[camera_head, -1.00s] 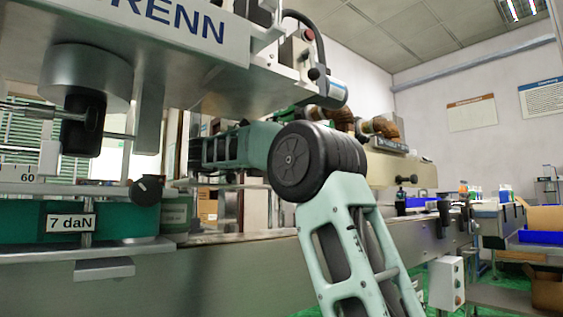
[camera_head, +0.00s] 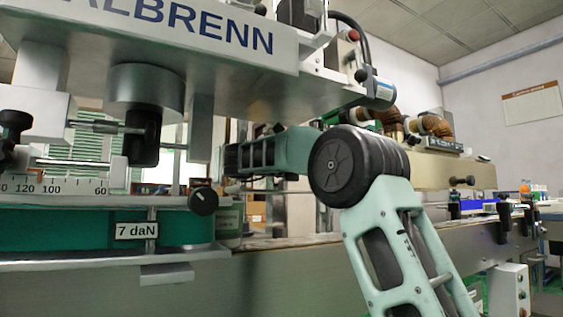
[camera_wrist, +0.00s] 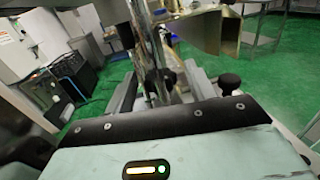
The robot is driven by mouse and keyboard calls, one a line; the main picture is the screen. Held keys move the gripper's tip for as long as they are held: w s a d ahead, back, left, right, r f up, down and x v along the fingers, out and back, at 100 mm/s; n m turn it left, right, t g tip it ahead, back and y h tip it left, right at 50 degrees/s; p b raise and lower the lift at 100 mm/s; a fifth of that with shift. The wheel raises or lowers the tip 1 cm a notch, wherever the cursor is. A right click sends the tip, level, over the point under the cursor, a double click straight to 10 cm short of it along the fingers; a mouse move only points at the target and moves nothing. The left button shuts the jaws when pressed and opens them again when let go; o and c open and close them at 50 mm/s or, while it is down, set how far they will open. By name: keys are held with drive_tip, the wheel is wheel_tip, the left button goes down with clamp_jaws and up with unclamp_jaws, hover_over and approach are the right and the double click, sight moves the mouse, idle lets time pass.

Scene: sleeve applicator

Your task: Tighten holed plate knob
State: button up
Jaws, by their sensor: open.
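My gripper (camera_wrist: 161,76) shows in the wrist view with its two grey fingers apart. An upright metal bar (camera_wrist: 143,38) with dark parts stands in line with the gap between them; I cannot tell whether it is between the fingers or beyond them. A black knob (camera_wrist: 230,83) shows just right of the right finger, outside the gap. I cannot tell for sure which knob belongs to the holed plate. In the head view, a round black knob (camera_head: 204,201) sits on the machine beside the 7 daN label. My gripper is hidden there behind the machine.
The machine's overhanging head (camera_head: 190,40) is above and left of my arm. A long metal conveyor side (camera_head: 300,275) runs below. Brown ribbed hoses (camera_head: 432,125) are at the back. The wrist view shows green floor (camera_wrist: 110,85) and black-fronted equipment (camera_wrist: 75,75).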

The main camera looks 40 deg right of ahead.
drive_tip(key=p+v, duration=0.3)
drive_tip(key=v, duration=1.1)
drive_tip(key=shift+a, duration=0.2)
drive_tip(key=shift+s+d+n+t+h+b, duration=1.05)
drive_tip(key=shift+s+n+t+b, duration=1.25)
drive_tip(key=shift+s+t, duration=1.3)
drive_tip(key=shift+n+t, duration=0.3)
drive_tip(key=d+p, duration=0.1)
drive_tip(key=d, duration=0.2)
drive_tip(key=d+p, duration=0.1)
drive_tip(key=d, duration=0.3)
drive_tip(key=d+p, duration=0.1)
drive_tip(key=d, duration=0.2)
drive_tip(key=shift+w+d+p, duration=0.3)
drive_tip(key=shift+d+p, duration=0.1)
drive_tip(key=shift+d+f, duration=0.15)
drive_tip(key=shift+d, duration=0.5)
drive_tip(key=c, duration=1)
